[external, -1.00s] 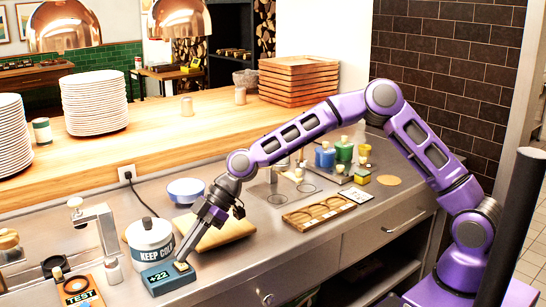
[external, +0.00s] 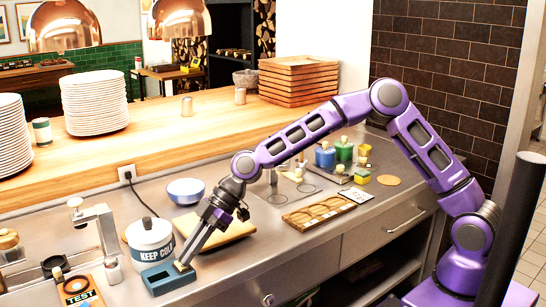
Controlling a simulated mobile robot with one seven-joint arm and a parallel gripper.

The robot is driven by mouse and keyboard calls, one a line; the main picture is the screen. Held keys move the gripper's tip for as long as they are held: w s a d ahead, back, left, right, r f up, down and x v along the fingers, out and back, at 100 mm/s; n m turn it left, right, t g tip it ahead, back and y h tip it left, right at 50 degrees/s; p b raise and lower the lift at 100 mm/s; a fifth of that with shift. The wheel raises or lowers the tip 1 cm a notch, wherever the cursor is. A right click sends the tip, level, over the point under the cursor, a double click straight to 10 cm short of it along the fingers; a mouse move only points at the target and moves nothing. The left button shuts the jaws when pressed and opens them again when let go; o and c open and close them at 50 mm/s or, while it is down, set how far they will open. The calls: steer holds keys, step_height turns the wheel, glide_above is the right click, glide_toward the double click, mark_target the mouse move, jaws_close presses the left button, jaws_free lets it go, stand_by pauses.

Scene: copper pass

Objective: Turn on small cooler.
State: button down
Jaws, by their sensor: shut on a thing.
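The small cooler is a white pot marked KEEP COLD (external: 151,238) with a blue-grey control box (external: 165,280) in front of it. The box's front display is dark, with no number showing. A small pale yellow switch or knob sits on the right part of the box's top. My gripper (external: 184,265) points down at this switch from the upper right and is shut on it. The fingertips hide part of the switch, so its exact position cannot be told.
A wooden board (external: 222,229) lies under my gripper's arm, with a blue bowl (external: 186,191) behind it. A TEST card (external: 80,290) and a metal stand (external: 105,235) are left of the cooler. A black cord runs from the cooler to a wall socket (external: 126,173).

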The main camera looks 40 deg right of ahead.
step_height(320, 180, up, 4)
steer(key=p, duration=0.2)
steer(key=shift+s+r+p, duration=0.1)
steer(key=shift+r+p, duration=0.1)
steer(key=shift+p, duration=0.1)
steer(key=v, duration=0.9)
steer(key=shift+d+r, duration=0.15)
steer(key=shift+d, duration=0.2)
steer(key=shift+s+a+r+n+t+b, duration=0.1)
steer(key=shift+s+n+t+b, duration=0.5)
steer(key=shift+t+b, duration=0.4)
